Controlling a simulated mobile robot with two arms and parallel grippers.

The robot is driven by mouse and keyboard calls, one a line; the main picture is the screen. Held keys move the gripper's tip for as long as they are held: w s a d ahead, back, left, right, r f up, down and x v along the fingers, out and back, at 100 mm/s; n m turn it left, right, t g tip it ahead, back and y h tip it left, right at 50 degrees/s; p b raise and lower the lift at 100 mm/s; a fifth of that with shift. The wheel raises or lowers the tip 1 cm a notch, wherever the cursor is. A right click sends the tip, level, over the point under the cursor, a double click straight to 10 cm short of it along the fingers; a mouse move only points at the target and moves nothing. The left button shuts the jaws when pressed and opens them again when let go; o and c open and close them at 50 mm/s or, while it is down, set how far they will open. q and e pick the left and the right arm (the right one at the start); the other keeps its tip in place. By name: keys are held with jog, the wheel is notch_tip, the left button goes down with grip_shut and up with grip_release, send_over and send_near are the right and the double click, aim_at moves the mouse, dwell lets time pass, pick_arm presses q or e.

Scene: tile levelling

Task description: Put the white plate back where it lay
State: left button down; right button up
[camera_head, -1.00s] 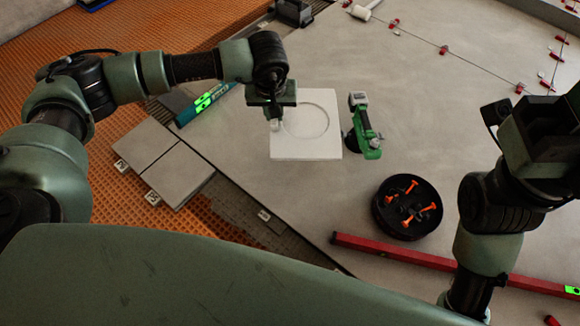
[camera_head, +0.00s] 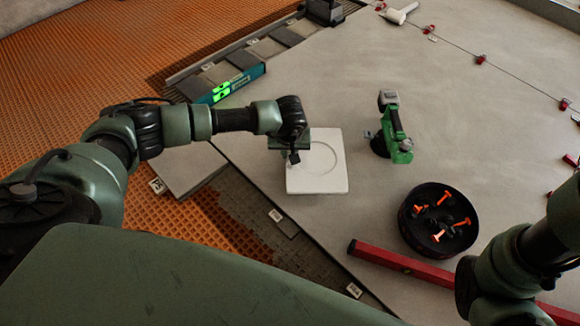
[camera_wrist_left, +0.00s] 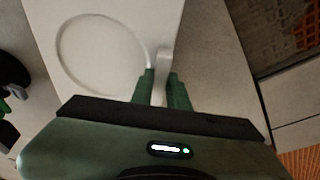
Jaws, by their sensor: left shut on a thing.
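The white plate (camera_head: 316,178) is a square slab with a round ring marked on its face. It lies flat in the middle of the head view, over the grey floor near the edge of the dark strip. My left gripper (camera_head: 294,157) is over its left side. In the left wrist view the gripper (camera_wrist_left: 160,90) is shut on a small raised white grip on the plate (camera_wrist_left: 105,55). I cannot tell how far the plate is above the floor. My right arm shows at the right edge, but its gripper is out of view.
A green power tool (camera_head: 398,145) stands right of the plate. A round black tub (camera_head: 410,230) with orange pieces and a red bar (camera_head: 400,262) lie nearer. Grey floor (camera_head: 430,90) beyond is mostly clear.

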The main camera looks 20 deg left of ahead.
pick_arm(q)
notch_tip(320, 180, down, 5)
jog(key=b, duration=0.2)
jog(key=shift+b, duration=0.4)
jog(key=shift+r, duration=0.15)
jog(key=c, duration=1.4)
grip_release()
jog(key=shift+o, duration=0.2)
